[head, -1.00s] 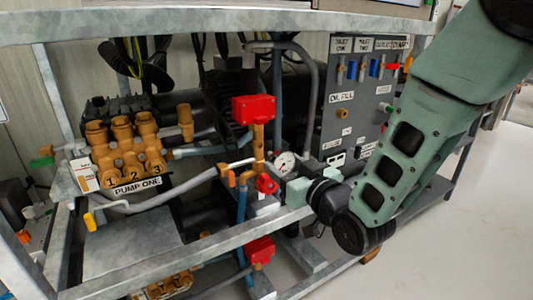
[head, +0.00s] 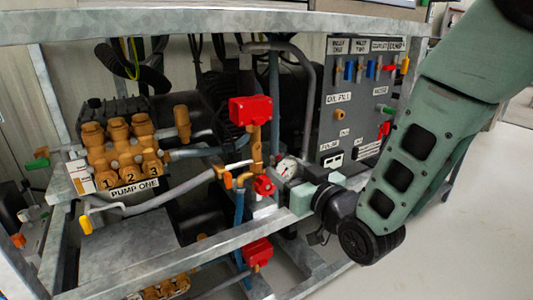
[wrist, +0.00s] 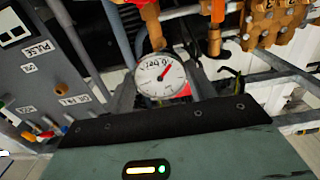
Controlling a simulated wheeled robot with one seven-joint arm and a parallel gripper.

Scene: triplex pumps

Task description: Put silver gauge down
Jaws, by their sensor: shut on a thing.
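The silver gauge (head: 287,167) has a round white dial with a red needle. In the wrist view the gauge (wrist: 160,75) faces the camera just beyond the dark front edge of my gripper. My gripper (head: 300,193) is shut on the gauge. In the head view it reaches in from the right, over the frame's front rail. The fingers' contact with the gauge is hidden, and I cannot tell whether the gauge touches anything beneath it.
A red valve box (head: 250,110) on brass piping stands left of the gauge. The brass pump (head: 122,153) is farther left. A grey panel (head: 360,105) with coloured valves stands behind, to the right. The galvanized rail (head: 215,245) runs in front. Open floor lies at right.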

